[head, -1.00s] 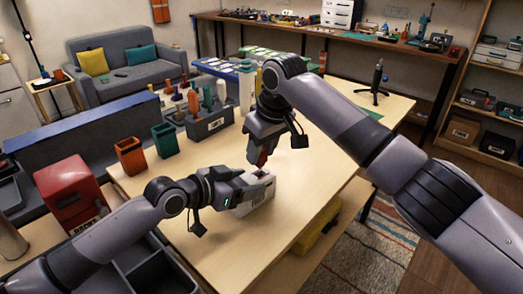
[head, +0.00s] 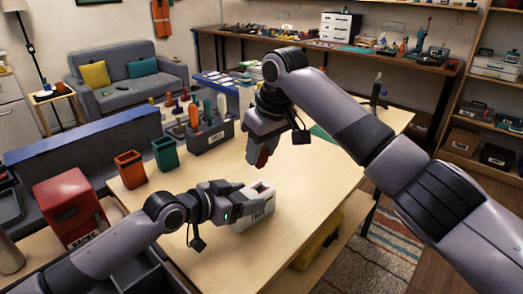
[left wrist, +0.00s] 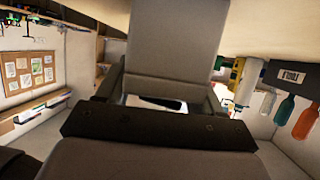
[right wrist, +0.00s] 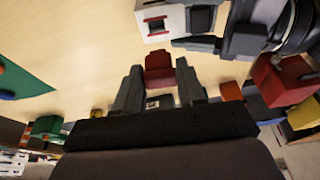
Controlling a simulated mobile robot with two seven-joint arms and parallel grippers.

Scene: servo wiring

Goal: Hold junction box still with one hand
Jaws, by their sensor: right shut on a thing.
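The junction box (head: 262,209), a pale box with lettering on its side, sits on the wooden table. In the right wrist view the box (right wrist: 158,20) shows red and dark parts on its end. My left gripper (head: 238,192) is at the box's left side, with a finger (right wrist: 200,43) along it. Whether its jaws are closed on the box is unclear; the left wrist view is mostly filled by its own grey parts. My right gripper (head: 262,152) is above the table behind the box, shut on a red block-like part (right wrist: 160,68).
An orange bin (head: 130,170), a green bin (head: 166,153) and a grey tool holder (head: 209,137) stand along the table's left edge. A red box (head: 70,207) is at far left. The table's right side (head: 325,175) is clear.

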